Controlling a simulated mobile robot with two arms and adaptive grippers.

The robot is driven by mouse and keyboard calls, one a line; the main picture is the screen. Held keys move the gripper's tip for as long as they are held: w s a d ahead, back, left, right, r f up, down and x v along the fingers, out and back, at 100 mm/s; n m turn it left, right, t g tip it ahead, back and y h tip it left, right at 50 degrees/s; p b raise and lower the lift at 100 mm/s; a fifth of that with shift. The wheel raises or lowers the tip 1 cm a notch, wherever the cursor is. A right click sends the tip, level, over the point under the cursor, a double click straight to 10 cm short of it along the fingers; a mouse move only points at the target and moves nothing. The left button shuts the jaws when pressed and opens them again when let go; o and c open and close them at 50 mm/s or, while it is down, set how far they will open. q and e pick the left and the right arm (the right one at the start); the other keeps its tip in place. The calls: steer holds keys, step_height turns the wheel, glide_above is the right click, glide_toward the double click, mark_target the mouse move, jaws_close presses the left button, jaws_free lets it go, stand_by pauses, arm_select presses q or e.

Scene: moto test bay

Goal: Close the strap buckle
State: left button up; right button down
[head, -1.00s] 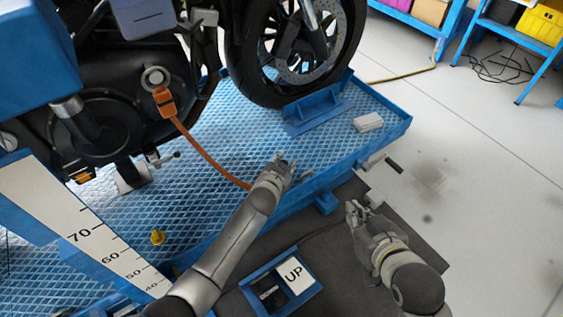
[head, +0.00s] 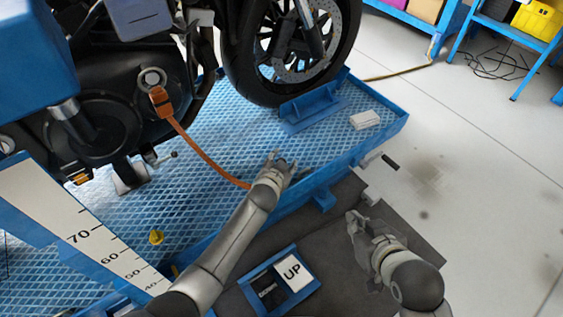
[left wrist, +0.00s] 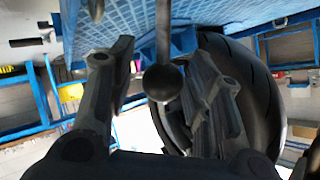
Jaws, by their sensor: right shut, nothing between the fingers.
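An orange strap (head: 200,150) runs from an orange buckle or hook fitting (head: 160,102) on the motorcycle down to the blue platform. Its lower end is hidden behind my left forearm. My left gripper (head: 278,158) is over the platform near its front edge. In the left wrist view, its two fingers (left wrist: 160,85) are apart, with a black ball knob (left wrist: 163,82) on a grey rod showing between them. I cannot tell whether they touch it. My right gripper (head: 355,222) is shut and empty, off the platform's front edge above the dark mat.
The blue textured platform (head: 215,190) carries the motorcycle, whose front wheel (head: 240,75) rests by a blue chock (head: 312,108). A white block (head: 365,120) lies near the right edge.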

arm_select(q)
steer(key=shift+r, duration=0.1)
steer(key=v, duration=1.2)
stand_by(0.4)
